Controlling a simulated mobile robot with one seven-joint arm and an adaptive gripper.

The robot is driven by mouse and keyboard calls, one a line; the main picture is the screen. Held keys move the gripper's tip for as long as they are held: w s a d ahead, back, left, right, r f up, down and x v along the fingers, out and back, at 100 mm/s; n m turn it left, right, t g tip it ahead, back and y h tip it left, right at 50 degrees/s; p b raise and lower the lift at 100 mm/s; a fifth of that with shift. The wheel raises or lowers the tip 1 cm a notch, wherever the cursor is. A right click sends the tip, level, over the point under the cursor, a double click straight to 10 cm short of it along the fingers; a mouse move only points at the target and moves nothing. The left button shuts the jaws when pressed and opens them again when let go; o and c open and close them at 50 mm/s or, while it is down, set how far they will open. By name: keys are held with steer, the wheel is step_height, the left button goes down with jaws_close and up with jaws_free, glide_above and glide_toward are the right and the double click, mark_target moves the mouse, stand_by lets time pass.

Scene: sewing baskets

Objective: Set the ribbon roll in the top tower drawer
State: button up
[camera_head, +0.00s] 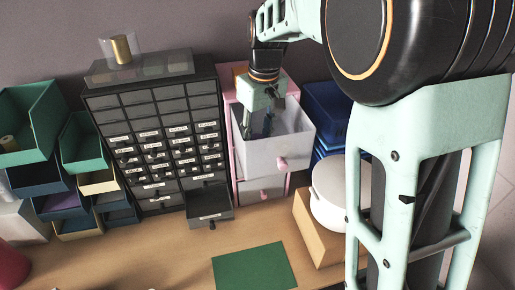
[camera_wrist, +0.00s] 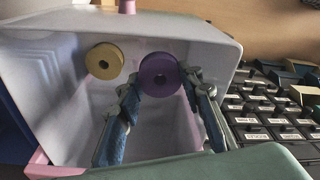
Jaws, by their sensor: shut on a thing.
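The pink tower (camera_head: 232,135) has a white top drawer (camera_head: 278,158) that is pulled open. My gripper (camera_head: 261,128) reaches down into this drawer. In the wrist view my gripper (camera_wrist: 161,84) is shut on a purple roll (camera_wrist: 160,66), with one finger on each side of it. The purple roll is inside the drawer's walls, near the drawer front (camera_wrist: 205,38). I cannot tell whether it touches the drawer floor. A yellow roll (camera_wrist: 104,61) is also in the drawer, beside the purple one and apart from it. Both rolls are hidden in the head view.
A dark cabinet of small drawers (camera_head: 160,125) stands left of the tower, with one lower drawer (camera_head: 209,203) pulled out. Blue bins (camera_head: 327,105) and a white round pot on a wooden box (camera_head: 316,226) are to the right. A green mat (camera_head: 254,268) lies in front.

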steer(key=shift+f, duration=2.25)
steer(key=shift+f, duration=0.1)
steer(key=o, duration=0.7)
steer(key=shift+c, duration=0.2)
steer(key=r, duration=0.8)
steer(key=s+d+r, duration=0.1)
steer(key=r, duration=0.3)
steer(key=shift+s+r, duration=0.1)
